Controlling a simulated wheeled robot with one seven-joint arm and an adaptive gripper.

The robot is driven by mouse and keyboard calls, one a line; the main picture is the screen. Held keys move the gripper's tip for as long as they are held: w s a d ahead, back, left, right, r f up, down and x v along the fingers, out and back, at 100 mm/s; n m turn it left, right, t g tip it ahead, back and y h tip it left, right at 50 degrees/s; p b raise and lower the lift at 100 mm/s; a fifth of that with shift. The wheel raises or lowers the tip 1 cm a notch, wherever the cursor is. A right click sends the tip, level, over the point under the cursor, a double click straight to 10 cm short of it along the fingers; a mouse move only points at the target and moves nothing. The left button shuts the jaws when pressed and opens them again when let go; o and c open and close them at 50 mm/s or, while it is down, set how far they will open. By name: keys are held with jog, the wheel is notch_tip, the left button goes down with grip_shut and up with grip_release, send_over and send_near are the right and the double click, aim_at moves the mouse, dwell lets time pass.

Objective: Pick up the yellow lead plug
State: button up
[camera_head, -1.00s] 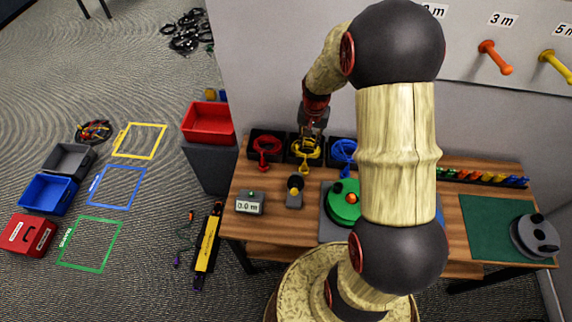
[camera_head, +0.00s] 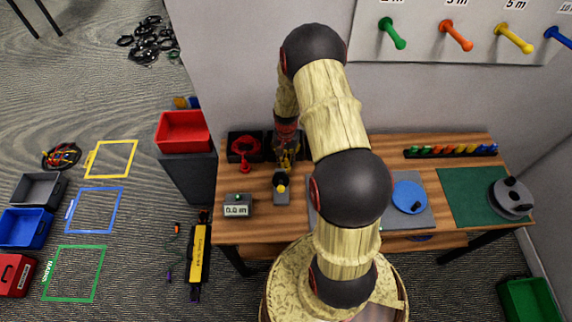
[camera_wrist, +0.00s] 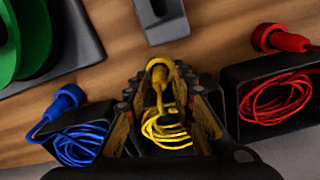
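The yellow lead plug (camera_wrist: 158,70) stands up at the front of a dark bin, with its coiled yellow lead (camera_wrist: 165,130) behind it in the wrist view. My gripper (camera_wrist: 160,88) is open, with one finger on each side of the plug and a visible gap on the right. I cannot tell whether the left finger touches it. In the head view my gripper (camera_head: 286,163) is down at the yellow bin, and my arm hides part of that area.
A blue lead plug (camera_wrist: 66,97) is left of my gripper and a red lead plug (camera_wrist: 280,38) is right, each with a bin. A grey holder (camera_wrist: 160,20) and a green reel (camera_wrist: 22,40) are nearby. A meter (camera_head: 237,207) stands on the wooden table.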

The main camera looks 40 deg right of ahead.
jog(key=shift+f, duration=0.7)
jog(key=shift+c, duration=0.7)
grip_shut()
jog(key=shift+r, duration=0.15)
